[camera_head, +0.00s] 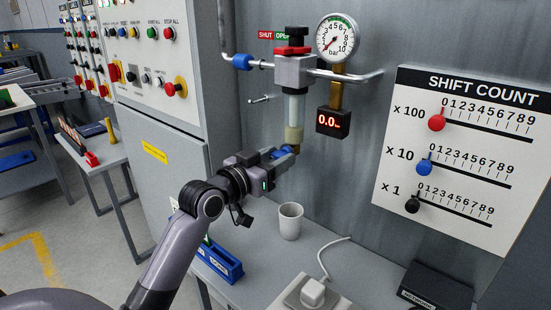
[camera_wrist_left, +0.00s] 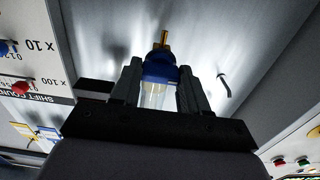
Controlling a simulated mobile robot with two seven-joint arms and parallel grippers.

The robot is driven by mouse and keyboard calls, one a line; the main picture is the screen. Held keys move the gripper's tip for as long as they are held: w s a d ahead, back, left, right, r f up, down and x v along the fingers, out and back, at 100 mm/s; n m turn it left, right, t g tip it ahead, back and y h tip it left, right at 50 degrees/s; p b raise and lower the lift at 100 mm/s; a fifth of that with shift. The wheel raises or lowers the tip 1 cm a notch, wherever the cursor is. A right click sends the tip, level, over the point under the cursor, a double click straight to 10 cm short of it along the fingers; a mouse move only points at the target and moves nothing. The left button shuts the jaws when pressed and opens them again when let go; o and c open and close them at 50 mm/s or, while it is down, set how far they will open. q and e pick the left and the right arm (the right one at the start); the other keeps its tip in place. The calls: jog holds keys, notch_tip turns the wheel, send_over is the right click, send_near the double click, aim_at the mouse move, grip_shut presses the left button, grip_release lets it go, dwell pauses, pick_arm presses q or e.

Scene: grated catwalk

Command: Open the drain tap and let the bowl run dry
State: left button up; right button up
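The bowl (camera_head: 293,108) hangs upright under the grey regulator body on the wall, clear above with yellowish contents at its bottom. The blue drain tap (camera_head: 284,152) is below it, with a brass outlet; in the left wrist view the tap (camera_wrist_left: 160,68) shows blue with the brass stem beyond. My left gripper (camera_head: 279,155) is at the tap, coming from the left. In the wrist view its two fingers (camera_wrist_left: 160,84) flank the blue part with no clear gap, and appear shut on it. The liquid's exact level is hard to tell. My right gripper is not in view.
A white cup (camera_head: 290,221) stands on the bench below the tap. A pressure gauge (camera_head: 338,37) and a display (camera_head: 333,122) reading 0.0 are beside the bowl. A control cabinet (camera_head: 165,70) stands left, a shift count board (camera_head: 460,150) right. A blue tray (camera_head: 218,260) lies at the bench's left.

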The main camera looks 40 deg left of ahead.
pick_arm(q)
jog(key=shift+c, duration=1.3)
jog(key=shift+m, duration=0.3)
jog(key=m+p, duration=0.2)
jog(key=m, duration=0.2)
jog(key=shift+r, duration=0.1)
jog(key=m+p, duration=0.2)
jog(key=m, duration=0.6)
jog(key=shift+m+p, duration=0.3)
jog(key=shift+m, duration=2.5)
